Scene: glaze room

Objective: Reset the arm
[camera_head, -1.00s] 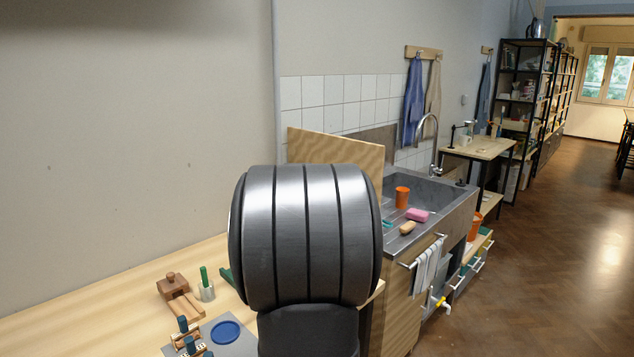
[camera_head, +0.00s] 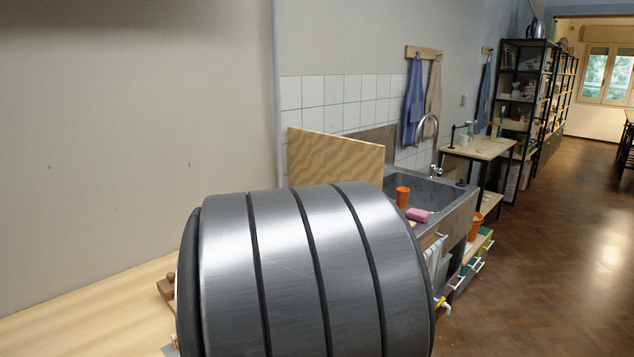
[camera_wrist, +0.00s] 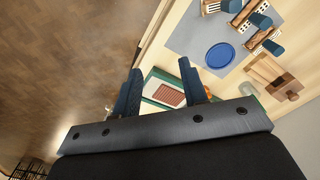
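My gripper (camera_wrist: 161,76) shows in the wrist view with its two dark blue fingers apart. It is open, and I see nothing held between the fingers. Beyond the fingers, lower down, is a green-edged tray (camera_wrist: 151,77) with a reddish-brown gridded piece (camera_wrist: 168,95) in it, partly hidden by the fingers. In the head view my own arm's large grey link fills the lower middle, and the gripper is not visible there.
The wrist view shows a blue disc (camera_wrist: 220,55) on a grey mat (camera_wrist: 187,42), several blue-knobbed tools and a brown wooden piece (camera_wrist: 284,81). The head view shows a sink (camera_head: 432,194), an orange cup (camera_head: 402,197) and a pink sponge (camera_head: 417,214). Open floor lies right.

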